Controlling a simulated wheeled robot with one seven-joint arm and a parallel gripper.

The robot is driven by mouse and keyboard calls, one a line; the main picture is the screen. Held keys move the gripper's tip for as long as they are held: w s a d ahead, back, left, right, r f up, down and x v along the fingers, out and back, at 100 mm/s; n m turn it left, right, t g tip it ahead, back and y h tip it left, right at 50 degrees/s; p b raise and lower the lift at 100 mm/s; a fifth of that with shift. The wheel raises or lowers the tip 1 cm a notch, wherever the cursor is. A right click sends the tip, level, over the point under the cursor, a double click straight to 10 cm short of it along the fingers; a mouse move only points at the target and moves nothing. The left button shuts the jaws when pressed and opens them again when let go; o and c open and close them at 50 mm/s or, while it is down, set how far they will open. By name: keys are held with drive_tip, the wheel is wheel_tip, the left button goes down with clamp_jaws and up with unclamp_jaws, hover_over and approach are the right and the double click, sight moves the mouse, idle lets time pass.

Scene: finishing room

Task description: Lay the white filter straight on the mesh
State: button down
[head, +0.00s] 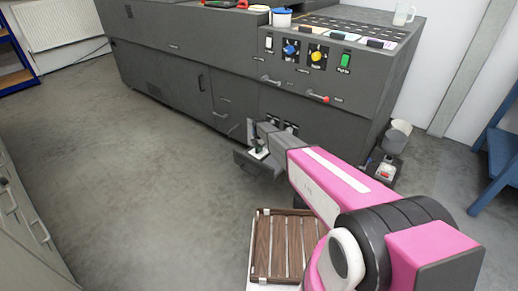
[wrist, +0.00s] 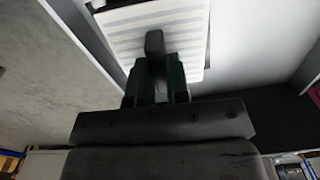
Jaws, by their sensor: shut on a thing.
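The white filter (wrist: 190,42) is a flat panel with pale grey stripes in the wrist view, straight ahead of my gripper (wrist: 156,72). The dark green fingers are shut on a dark grey grip piece (wrist: 154,42) at the filter's middle. In the head view my gripper (head: 259,146) is at the low pulled-out drawer (head: 264,168) of the grey machine, with a bit of white filter (head: 258,154) showing beneath it. The filter looks slightly turned against the drawer wall (wrist: 88,42). I cannot make out the mesh, nor whether the filter touches it.
The grey machine (head: 190,65) fills the back, with knobs and levers on its front. Buckets (head: 397,135) stand right of the machine. The floor (head: 130,170) to the left is clear.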

drive_tip(key=shift+f, duration=0.4)
drive_tip(key=c, duration=1)
unclamp_jaws()
wheel_tip(320, 180, up, 11)
drive_tip(key=s+d+r+m, duration=0.6)
drive_tip(key=s+d+m, duration=0.3)
drive_tip(key=s, duration=0.5)
drive_tip(key=s+d+r+m, duration=0.6)
drive_tip(key=s+d+m, duration=0.3)
drive_tip(key=s, duration=0.5)
drive_tip(key=s+d+r+m, duration=0.6)
drive_tip(key=s+d+m, duration=0.3)
drive_tip(key=s, duration=0.4)
drive_tip(key=shift+s+d+r+m, duration=0.2)
drive_tip(key=shift+s+r+m, duration=0.1)
drive_tip(key=shift+s+m, duration=0.15)
